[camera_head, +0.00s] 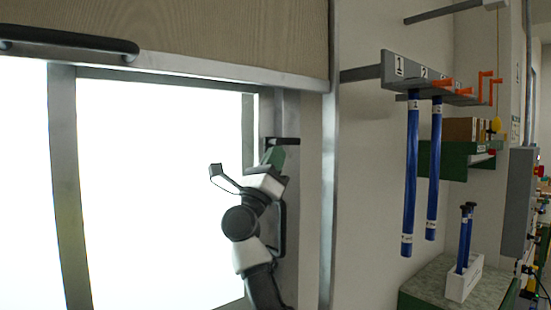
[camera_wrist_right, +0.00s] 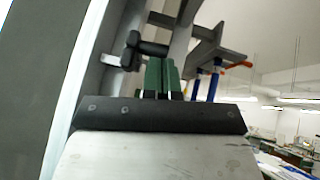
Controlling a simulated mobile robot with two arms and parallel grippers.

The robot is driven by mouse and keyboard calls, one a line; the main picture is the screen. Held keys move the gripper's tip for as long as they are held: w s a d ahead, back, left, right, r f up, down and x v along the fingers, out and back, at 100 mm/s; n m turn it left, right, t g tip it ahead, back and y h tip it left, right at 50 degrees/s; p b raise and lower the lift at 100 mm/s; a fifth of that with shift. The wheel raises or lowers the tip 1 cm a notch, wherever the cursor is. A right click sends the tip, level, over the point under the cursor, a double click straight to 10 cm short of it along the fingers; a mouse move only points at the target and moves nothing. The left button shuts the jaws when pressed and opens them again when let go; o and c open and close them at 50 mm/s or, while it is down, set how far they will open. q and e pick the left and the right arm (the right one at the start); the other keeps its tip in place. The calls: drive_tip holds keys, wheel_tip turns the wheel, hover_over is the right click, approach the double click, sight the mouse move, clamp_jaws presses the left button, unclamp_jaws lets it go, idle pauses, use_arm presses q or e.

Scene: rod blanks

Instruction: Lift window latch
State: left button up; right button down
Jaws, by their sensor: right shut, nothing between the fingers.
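The window latch (camera_head: 284,141) is a small black lever on the metal window frame. In the right wrist view the black latch (camera_wrist_right: 148,47) sticks out just beyond and slightly left of my fingertips. My right gripper (camera_head: 275,155) is shut and empty, with its green fingers just below the latch in the head view. The two green fingers also show side by side in the right wrist view (camera_wrist_right: 161,68). I cannot tell whether they touch the latch. My left gripper is not in view.
A bright window pane (camera_head: 160,190) lies left of my right arm, under a wooden panel (camera_head: 190,30) with a black bar handle (camera_head: 70,42). To the right, blue rods (camera_head: 411,170) hang from a numbered rack (camera_head: 390,68). Below, more rods stand in a white holder (camera_head: 465,280).

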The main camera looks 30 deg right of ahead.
sight(272, 139)
drive_tip(key=shift+r, duration=0.15)
drive_tip(key=r, duration=0.1)
drive_tip(key=r+g+y+p, duration=0.1)
drive_tip(key=r+m+p, duration=0.1)
drive_tip(key=shift+a+r+y, duration=0.25)
drive_tip(key=shift+a+y, duration=0.1)
drive_tip(key=shift+y, duration=0.05)
drive_tip(key=shift+d+r+p, duration=0.15)
drive_tip(key=shift+d+r, duration=0.1)
drive_tip(key=shift+r, duration=0.5)
drive_tip(key=shift+d+r+p, duration=0.2)
drive_tip(key=shift+d+r, duration=0.05)
drive_tip(key=shift+r, duration=0.45)
drive_tip(key=shift+d+r+p, duration=0.15)
drive_tip(key=shift+d+r, duration=0.1)
drive_tip(key=shift+r, duration=0.5)
drive_tip(key=shift+d+r, duration=0.4)
drive_tip(key=shift+r, duration=0.2)
drive_tip(key=p+x, duration=0.1)
drive_tip(key=x, duration=0.1)
drive_tip(key=shift+s+d+r, duration=0.1)
drive_tip(key=shift+d+r, duration=0.1)
drive_tip(key=shift+r, duration=0.15)
drive_tip(key=shift+g, duration=0.5)
